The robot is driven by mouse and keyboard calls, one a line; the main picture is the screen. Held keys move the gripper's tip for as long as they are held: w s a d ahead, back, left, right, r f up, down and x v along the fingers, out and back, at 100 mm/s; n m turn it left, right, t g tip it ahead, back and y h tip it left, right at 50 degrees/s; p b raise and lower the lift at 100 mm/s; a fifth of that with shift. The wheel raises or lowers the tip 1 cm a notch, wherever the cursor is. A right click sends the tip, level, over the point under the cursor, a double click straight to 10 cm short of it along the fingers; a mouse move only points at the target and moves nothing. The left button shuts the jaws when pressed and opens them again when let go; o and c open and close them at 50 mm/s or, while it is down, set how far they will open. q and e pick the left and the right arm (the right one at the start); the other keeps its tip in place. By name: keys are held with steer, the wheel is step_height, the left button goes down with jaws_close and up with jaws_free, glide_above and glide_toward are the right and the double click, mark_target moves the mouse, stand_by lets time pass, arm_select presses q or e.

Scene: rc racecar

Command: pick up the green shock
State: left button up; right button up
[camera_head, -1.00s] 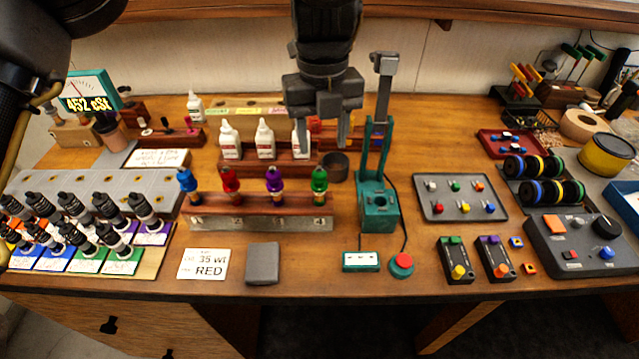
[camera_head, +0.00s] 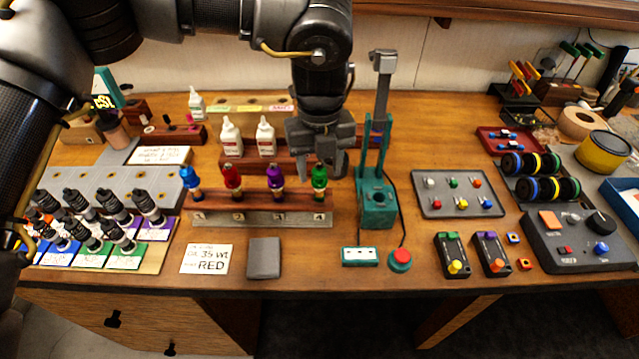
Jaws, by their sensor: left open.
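The green shock (camera_head: 319,180) stands upright in the slot marked 4, at the right end of a wooden rack (camera_head: 262,218) with a metal front strip. Blue (camera_head: 190,180), red (camera_head: 232,177) and purple (camera_head: 275,178) shocks stand in the same rack to its left. My left gripper (camera_head: 322,172) comes down from above, pointing down, with its fingers open around or just behind the top of the green shock. I cannot tell whether the fingers touch it. My right gripper is out of view.
A teal press (camera_head: 377,205) stands close to the right of the rack. White bottles (camera_head: 265,137) stand behind it. A grey block (camera_head: 264,258) and a card reading RED (camera_head: 205,260) lie in front.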

mark_target(319, 188)
arm_select(q)
steer(key=shift+a+f, duration=0.1)
steer(key=shift+f, duration=1.45)
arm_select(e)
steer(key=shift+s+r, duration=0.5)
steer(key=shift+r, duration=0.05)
arm_select(q)
steer(key=c, duration=0.9)
steer(key=shift+c, duration=0.2)
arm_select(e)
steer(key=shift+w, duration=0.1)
arm_select(q)
steer(key=shift+r, duration=0.1)
